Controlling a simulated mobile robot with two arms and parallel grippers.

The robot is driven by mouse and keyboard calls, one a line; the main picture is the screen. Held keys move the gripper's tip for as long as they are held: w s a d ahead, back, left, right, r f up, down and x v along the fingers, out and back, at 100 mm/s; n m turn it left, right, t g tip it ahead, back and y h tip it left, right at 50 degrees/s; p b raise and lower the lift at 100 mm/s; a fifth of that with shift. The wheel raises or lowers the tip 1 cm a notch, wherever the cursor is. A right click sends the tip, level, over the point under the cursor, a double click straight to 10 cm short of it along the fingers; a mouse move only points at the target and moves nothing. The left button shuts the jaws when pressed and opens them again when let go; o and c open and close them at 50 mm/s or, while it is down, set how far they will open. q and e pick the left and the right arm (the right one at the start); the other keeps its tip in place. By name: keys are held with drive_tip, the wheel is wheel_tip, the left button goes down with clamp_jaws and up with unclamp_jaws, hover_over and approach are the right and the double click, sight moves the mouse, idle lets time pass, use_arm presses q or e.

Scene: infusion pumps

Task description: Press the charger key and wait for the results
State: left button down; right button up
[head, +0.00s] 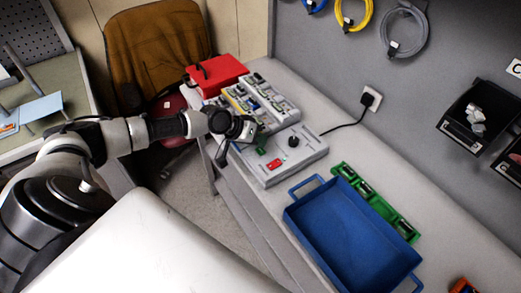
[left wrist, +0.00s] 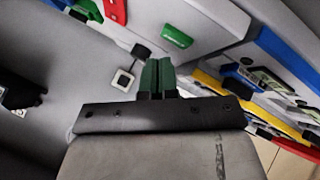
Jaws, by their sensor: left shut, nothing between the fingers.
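The grey charger-like box (head: 310,150) stands on the bench, with a red key (head: 274,165) and a black knob (head: 293,141) on top. In the left wrist view its panel shows a green key (left wrist: 177,36) and a red key (left wrist: 115,10). My left gripper (head: 254,143) is over the box's near left side. Its green fingers (left wrist: 157,65) are shut and empty. In the left wrist view the fingertips appear just below the green key; I cannot tell whether they touch it. My right gripper is not in view.
A blue tray (head: 290,212) and a green rack (head: 345,170) lie right of the box. Several pump-like units (head: 275,92) and a red case (head: 225,70) stand behind it. A cord runs to the wall socket (head: 371,98). An orange-brown chair (head: 150,45) is at the back.

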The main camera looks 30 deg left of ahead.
sight(259, 149)
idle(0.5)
use_arm(q)
drive_tip(key=shift+f, duration=0.15)
drive_tip(key=shift+f+b, duration=0.25)
drive_tip(key=shift+b, duration=0.05)
drive_tip(key=shift+f+b, duration=0.3)
drive_tip(key=shift+f, duration=0.15)
idle(0.6)
drive_tip(key=shift+r, duration=0.1)
drive_tip(key=shift+r+p, duration=0.7)
drive_tip(key=shift+r, duration=0.05)
wheel_tip(259, 149, up, 5)
drive_tip(key=p, duration=0.4)
